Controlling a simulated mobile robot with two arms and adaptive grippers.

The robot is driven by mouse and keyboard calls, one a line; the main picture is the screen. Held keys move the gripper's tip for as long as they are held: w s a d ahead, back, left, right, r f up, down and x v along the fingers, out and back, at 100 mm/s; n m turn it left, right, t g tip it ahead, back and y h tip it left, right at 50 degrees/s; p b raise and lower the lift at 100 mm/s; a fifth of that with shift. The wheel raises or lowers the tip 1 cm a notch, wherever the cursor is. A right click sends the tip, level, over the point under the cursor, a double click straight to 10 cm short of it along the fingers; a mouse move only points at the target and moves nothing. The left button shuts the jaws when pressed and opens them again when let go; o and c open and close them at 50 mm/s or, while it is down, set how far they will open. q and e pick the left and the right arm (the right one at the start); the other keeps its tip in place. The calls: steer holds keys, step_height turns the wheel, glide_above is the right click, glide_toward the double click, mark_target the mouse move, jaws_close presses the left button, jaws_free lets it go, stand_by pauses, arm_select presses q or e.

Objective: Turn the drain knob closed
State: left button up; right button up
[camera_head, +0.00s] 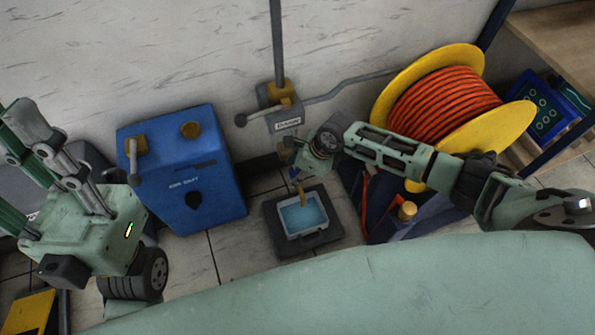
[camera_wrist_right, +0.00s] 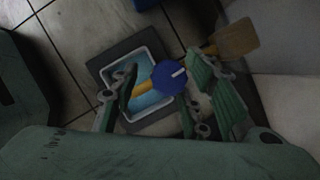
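The drain knob (camera_wrist_right: 168,79) is blue with a white mark and sits on a yellow spout in the right wrist view. In the head view the drain fitting, labelled "DRAIN" (camera_head: 288,124), is on the wall, and my right gripper mostly hides the knob there. My right gripper (camera_head: 298,162) is at the fitting, above the basin. In the wrist view its two green fingers (camera_wrist_right: 160,92) stand apart on either side of the knob; the right finger is close to it, and I cannot tell whether it touches.
A basin of blue water (camera_head: 302,216) is on the floor below the fitting. A blue box (camera_head: 185,175) stands left of it. A yellow reel with orange hose (camera_head: 450,105) stands to the right, behind my right arm.

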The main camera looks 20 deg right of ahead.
steer(key=shift+r, duration=0.1)
steer(key=shift+d+r, duration=0.3)
steer(key=shift+r, duration=0.2)
steer(key=v, duration=1)
steer(key=shift+s+r, duration=0.2)
steer(key=shift+r, duration=0.2)
steer(key=shift+o, duration=0.2)
